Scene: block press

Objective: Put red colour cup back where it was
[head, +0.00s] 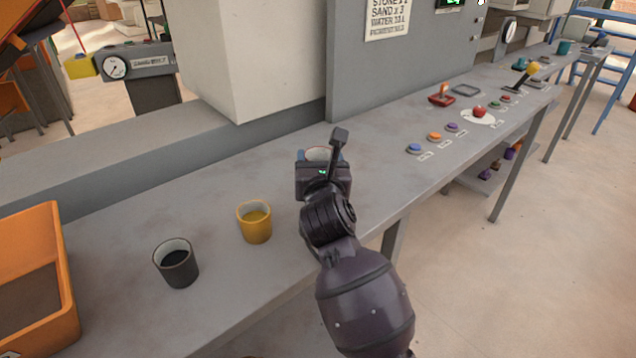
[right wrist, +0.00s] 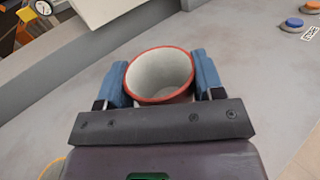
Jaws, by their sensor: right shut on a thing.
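The red cup (right wrist: 160,76) has a red rim and a pale, empty-looking inside. It sits between the blue fingers of my right gripper (right wrist: 162,82), which is shut on it. In the head view my right gripper (head: 322,158) is over the grey bench, right of the yellow cup, and hides most of the red cup (head: 318,153). I cannot tell whether the cup touches the bench. The yellow cup (head: 254,222) and the black cup (head: 176,263) stand upright on the bench to the left. My left gripper is not in view.
The grey bench (head: 225,180) runs to the far right. An orange bin (head: 62,290) stands at the left. A blue button (head: 414,148), an orange button (head: 433,136) and other controls lie to the right. A pale block-like machine part (head: 250,60) rises behind.

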